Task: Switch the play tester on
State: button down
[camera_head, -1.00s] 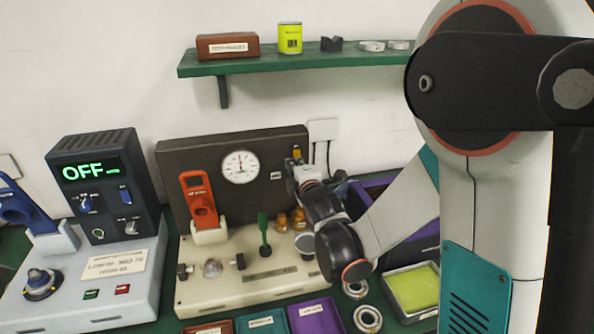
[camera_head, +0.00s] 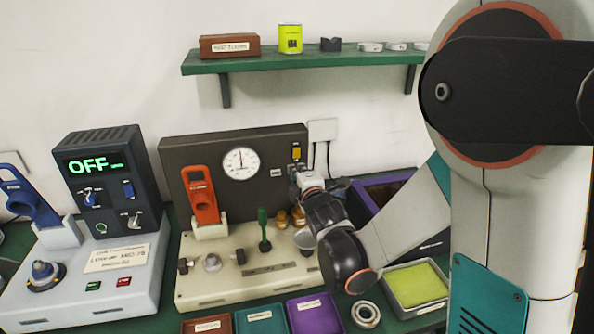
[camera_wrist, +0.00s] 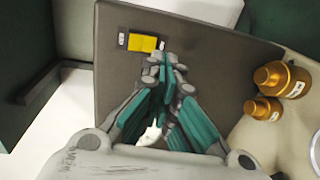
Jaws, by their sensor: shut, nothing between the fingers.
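The unit with the round dial gauge (camera_head: 240,163), a dark upright panel (camera_head: 190,152) on a cream base (camera_head: 215,290), stands in the middle of the head view; I take it as the play tester. A yellow switch (camera_head: 296,152) sits near the panel's upper right edge. It also shows in the wrist view (camera_wrist: 142,43), in a dark surround with small labels. My gripper (camera_head: 294,168) is shut and empty, just below the switch. In the wrist view its fingertips (camera_wrist: 165,66) lie just below and right of the switch; contact cannot be told.
A grey unit with a dark display (camera_head: 92,165) reading OFF stands at left. An orange lever (camera_head: 201,192) and a green-handled lever (camera_head: 263,225) rise from the cream base. Amber bottles (camera_wrist: 282,78) stand right of my gripper. Coloured trays (camera_head: 315,314) lie in front; a green shelf (camera_head: 300,62) hangs above.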

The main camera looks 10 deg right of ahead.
jog(key=s+f+p, duration=0.1)
jog(key=s, duration=0.8)
jog(key=shift+s, duration=0.3)
